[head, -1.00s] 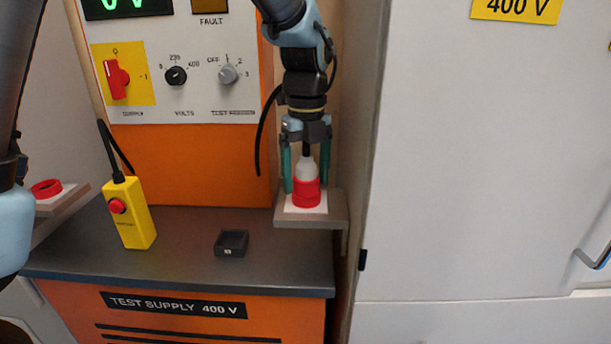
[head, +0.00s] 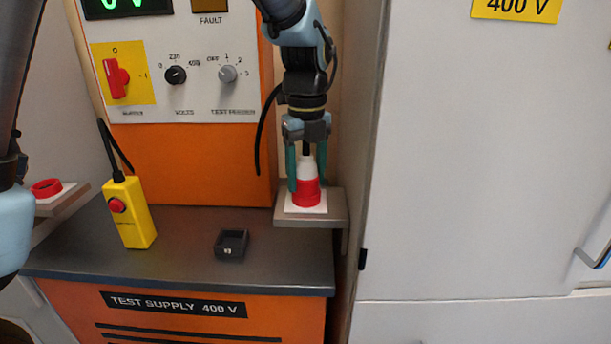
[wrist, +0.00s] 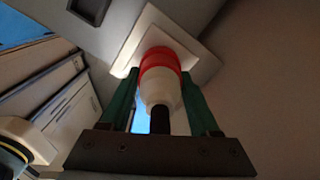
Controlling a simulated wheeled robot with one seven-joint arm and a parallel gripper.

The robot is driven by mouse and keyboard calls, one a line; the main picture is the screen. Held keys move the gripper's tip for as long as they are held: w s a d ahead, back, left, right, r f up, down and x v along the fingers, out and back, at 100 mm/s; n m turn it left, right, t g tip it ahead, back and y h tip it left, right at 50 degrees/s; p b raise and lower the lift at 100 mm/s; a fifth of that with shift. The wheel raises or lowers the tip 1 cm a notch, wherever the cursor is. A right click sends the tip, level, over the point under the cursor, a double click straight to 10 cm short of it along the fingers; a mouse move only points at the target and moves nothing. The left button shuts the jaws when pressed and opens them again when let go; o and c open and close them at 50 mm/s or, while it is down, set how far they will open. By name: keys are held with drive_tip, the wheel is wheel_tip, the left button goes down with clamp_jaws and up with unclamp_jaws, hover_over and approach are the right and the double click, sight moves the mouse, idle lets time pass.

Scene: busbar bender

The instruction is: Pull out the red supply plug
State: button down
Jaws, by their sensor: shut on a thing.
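The red supply plug, with a red lower part and a white upper body (head: 307,168), stands upright on a white square plate (head: 290,208) on a small grey shelf (head: 338,208). My gripper (head: 306,172) points straight down over it, with its green fingers shut on the white body from both sides. In the wrist view the white body of the plug (wrist: 160,88) lies between the fingers of my gripper (wrist: 161,95), and its red part meets the white plate (wrist: 122,62). A black cable runs up from the plug between the fingers.
A yellow pendant with a red button (head: 133,212) and a small black open box (head: 231,243) stand on the dark bench top (head: 180,265). A red ring socket (head: 46,187) is on a shelf at left. A white cabinet (head: 480,170) rises close at right.

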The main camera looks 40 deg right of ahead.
sight(306, 154)
drive_tip(key=shift+r, duration=0.25)
drive_tip(key=shift+r+p, duration=0.5)
drive_tip(key=shift+p, duration=0.15)
drive_tip(key=shift+r+p, duration=0.5)
drive_tip(key=shift+r, duration=0.1)
drive_tip(key=shift+r+p, duration=0.3)
drive_tip(key=shift+r+p, duration=2.05)
drive_tip(key=shift+r, duration=0.45)
